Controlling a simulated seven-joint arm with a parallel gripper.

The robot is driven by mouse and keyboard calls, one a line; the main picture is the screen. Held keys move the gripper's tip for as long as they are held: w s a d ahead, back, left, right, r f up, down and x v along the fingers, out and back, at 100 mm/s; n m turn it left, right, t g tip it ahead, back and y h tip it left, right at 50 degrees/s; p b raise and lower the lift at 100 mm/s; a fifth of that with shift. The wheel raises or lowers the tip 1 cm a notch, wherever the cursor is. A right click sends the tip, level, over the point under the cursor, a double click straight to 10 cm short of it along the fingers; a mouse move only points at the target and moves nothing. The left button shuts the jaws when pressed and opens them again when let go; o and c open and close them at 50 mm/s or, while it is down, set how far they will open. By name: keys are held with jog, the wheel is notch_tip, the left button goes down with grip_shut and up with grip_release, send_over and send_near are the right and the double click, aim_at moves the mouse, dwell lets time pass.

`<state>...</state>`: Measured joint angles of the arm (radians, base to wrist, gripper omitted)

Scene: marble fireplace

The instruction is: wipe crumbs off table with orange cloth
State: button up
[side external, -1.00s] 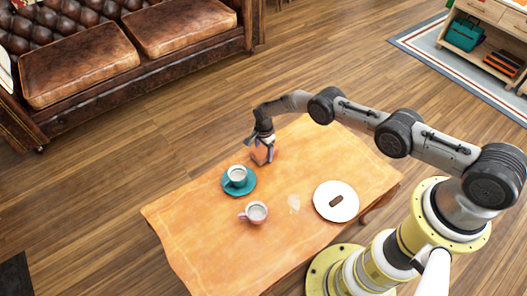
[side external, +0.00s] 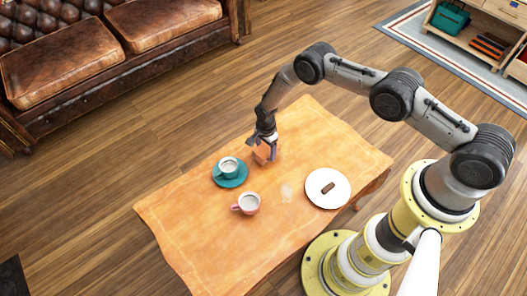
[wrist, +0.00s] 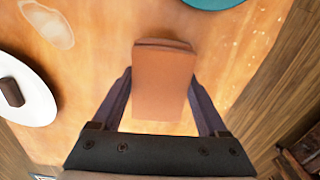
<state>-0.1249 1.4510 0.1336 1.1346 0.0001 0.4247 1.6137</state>
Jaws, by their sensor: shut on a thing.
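My gripper (wrist: 160,108) is shut on the folded orange cloth (wrist: 163,82), with a finger along each side of it. In the side view the cloth (side external: 262,155) hangs under my gripper (side external: 265,143) over the far part of the wooden table (side external: 225,235). I cannot tell whether the cloth touches the tabletop. A pale patch, perhaps crumbs (side external: 287,192), lies left of the white plate; it also shows at the upper left in the wrist view (wrist: 48,22). Small light specks (wrist: 236,50) lie right of the cloth in the wrist view.
A teal saucer (side external: 243,179) with a cup (side external: 228,167) stands left of my gripper. A pink cup (side external: 247,203) stands nearer the front. A white plate (side external: 316,198) with a brown bar (side external: 328,188) is at the right. The table's left front is clear.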

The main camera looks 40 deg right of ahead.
jog(key=shift+r, duration=2.9)
jog(key=shift+w, duration=0.1)
